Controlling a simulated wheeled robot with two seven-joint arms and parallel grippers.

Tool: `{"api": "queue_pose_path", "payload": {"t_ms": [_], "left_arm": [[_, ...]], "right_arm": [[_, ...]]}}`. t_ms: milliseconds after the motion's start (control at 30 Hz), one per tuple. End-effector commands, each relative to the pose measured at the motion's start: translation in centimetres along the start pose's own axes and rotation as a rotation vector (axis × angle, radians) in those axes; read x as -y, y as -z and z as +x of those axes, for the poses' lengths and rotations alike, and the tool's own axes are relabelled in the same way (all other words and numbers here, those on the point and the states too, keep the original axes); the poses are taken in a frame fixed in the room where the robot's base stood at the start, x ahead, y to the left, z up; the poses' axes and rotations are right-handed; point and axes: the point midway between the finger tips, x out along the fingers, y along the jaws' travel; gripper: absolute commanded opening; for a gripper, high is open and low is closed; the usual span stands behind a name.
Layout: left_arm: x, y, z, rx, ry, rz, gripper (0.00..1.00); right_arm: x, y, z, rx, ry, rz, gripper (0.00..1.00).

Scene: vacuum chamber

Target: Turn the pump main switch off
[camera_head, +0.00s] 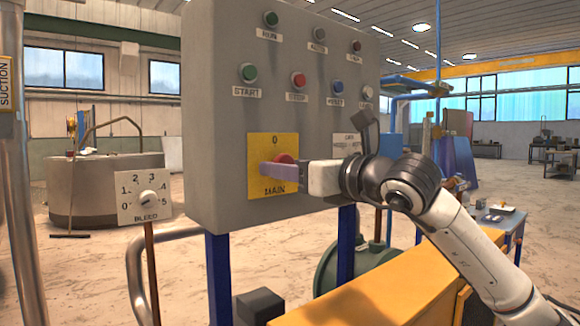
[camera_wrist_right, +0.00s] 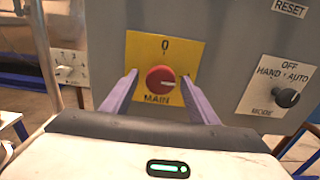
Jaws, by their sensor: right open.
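The pump main switch (camera_wrist_right: 161,80) is a round red knob on a yellow plate (camera_wrist_right: 187,50) marked 0 at the top and MAIN below. In the head view the red knob (camera_head: 284,159) is partly hidden behind my right gripper (camera_head: 266,169). In the right wrist view my right gripper (camera_wrist_right: 161,90) is open, with one purple finger on each side of the knob. A small white mark on the knob points to the right. I cannot tell whether the fingers touch the knob. My left gripper is not in view.
The grey control panel (camera_head: 225,100) carries several buttons, including a green START button (camera_head: 248,72). A black mode knob (camera_wrist_right: 287,97) sits right of the main switch. A bleed dial (camera_head: 146,198) stands at the left. A yellow surface (camera_head: 390,290) lies below my right arm.

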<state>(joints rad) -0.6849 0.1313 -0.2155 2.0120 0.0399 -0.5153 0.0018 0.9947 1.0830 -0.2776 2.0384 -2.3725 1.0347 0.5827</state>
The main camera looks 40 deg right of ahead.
Motion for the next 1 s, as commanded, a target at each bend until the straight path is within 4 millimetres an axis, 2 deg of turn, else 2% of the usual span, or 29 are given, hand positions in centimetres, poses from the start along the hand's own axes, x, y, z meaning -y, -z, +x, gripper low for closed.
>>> {"api": "queue_pose_path", "payload": {"t_ms": [67,300,667,1000], "left_arm": [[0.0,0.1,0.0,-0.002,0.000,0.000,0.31],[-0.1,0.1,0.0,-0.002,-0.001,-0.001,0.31],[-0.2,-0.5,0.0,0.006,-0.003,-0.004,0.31],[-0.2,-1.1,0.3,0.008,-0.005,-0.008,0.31]], "right_arm": [[0.0,0.0,0.0,0.000,0.000,0.000,0.52],[0.0,0.0,-0.1,0.000,0.000,0.000,0.13],[0.0,0.0,-0.1,0.001,0.000,-0.058,0.13],[0.1,0.0,-0.1,0.002,0.002,-0.308,0.13]]}}
